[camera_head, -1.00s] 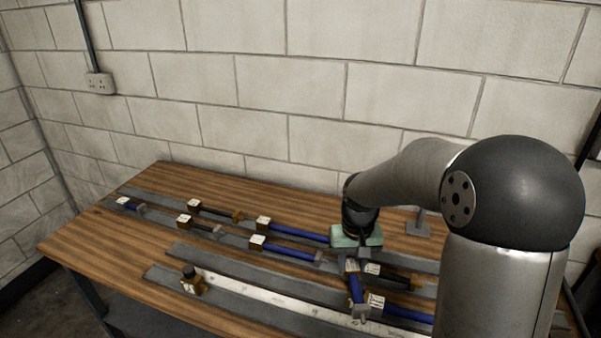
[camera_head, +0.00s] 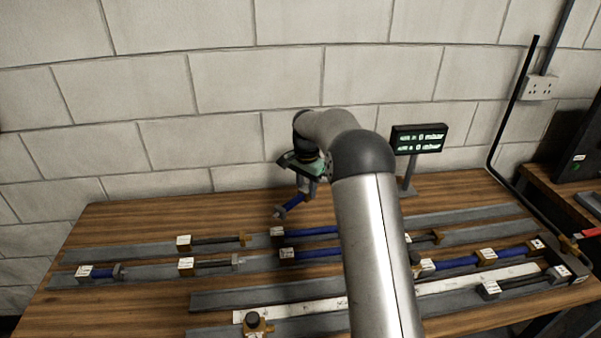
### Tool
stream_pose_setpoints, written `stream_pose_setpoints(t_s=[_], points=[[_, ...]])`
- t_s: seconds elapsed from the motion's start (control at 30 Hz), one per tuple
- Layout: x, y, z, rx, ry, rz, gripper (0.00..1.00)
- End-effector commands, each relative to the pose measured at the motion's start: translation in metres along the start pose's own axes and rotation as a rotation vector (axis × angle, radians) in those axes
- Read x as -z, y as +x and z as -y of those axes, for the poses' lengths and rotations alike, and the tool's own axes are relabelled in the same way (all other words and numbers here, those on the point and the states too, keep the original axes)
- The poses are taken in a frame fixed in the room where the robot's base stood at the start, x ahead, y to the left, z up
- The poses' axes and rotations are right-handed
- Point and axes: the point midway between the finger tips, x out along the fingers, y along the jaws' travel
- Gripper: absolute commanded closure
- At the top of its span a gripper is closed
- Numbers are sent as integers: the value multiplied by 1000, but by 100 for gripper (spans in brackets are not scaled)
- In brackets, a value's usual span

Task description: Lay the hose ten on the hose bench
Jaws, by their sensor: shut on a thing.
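My gripper (camera_head: 308,184) is shut on a short blue hose (camera_head: 293,203) with a grey end fitting. The hose hangs tilted, its free end low and to the left, and it appears to be clear of the bench. Its upper end is hidden in the jaws, and I cannot read its tag. The hose bench (camera_head: 140,222) is a wooden top with long grey rails.
A display (camera_head: 418,139) stands at the back right. A second table (camera_head: 560,180) adjoins on the right. My arm hides the middle rails.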

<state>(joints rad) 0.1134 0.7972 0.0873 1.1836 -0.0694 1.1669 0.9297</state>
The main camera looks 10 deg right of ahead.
Motion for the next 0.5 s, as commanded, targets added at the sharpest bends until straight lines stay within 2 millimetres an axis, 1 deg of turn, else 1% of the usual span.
stream_pose_setpoints(t_s=[0.03,0.1,0.2,0.33,0.5], points=[[15,2,14,0,104,-2,87],[31,7,29,0,254,0,87],[45,14,46,0,434,0,87],[54,21,59,2,595,0,87],[57,26,66,3,691,0,87]])
